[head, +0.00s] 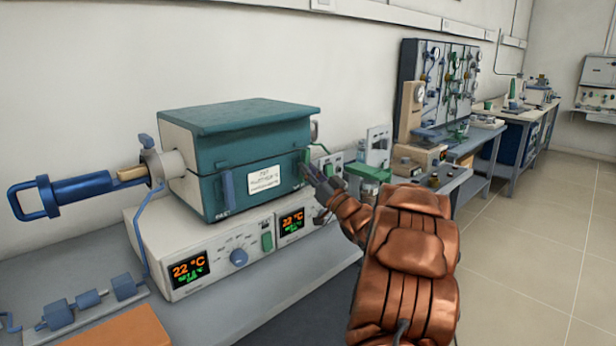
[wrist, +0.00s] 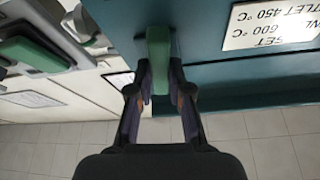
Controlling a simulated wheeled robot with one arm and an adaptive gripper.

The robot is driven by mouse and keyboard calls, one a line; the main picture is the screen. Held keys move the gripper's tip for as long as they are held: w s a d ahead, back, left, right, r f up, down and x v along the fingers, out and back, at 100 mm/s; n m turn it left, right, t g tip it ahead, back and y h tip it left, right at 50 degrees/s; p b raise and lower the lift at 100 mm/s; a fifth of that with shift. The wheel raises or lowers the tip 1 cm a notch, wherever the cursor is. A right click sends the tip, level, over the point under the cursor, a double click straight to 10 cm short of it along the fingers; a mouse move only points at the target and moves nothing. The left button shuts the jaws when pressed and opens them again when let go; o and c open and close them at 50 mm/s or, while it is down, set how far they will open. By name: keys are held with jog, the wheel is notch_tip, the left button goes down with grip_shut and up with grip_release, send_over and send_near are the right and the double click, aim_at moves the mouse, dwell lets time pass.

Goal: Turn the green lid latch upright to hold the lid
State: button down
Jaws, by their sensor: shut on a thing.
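The teal furnace lid (head: 245,115) lies closed on the furnace body. The green lid latch (wrist: 158,48) is at the edge of the furnace's teal front face in the wrist view. It runs lengthwise between my fingers, and its exact tilt is hard to tell. My gripper (wrist: 159,74) is shut on the latch, one dark finger on each side. In the head view my gripper (head: 322,181) is at the right end of the furnace front, partly hiding the latch.
A control unit with displays (head: 189,268) stands under the furnace. A blue-handled rod (head: 85,187) sticks out at left. Blue blocks (head: 90,300) and an orange board (head: 120,330) lie at front left. Other bench equipment (head: 418,155) stands to the right, with clear floor beyond.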

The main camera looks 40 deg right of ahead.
jog(key=shift+d+n+y+b, duration=0.1)
jog(key=shift+n+y+b, duration=0.25)
jog(key=shift+n+y, duration=0.8)
jog(key=shift+n+h, duration=0.35)
jog(key=shift+n, duration=0.2)
jog(key=c, duration=1.1)
grip_release()
jog(key=v, duration=1.2)
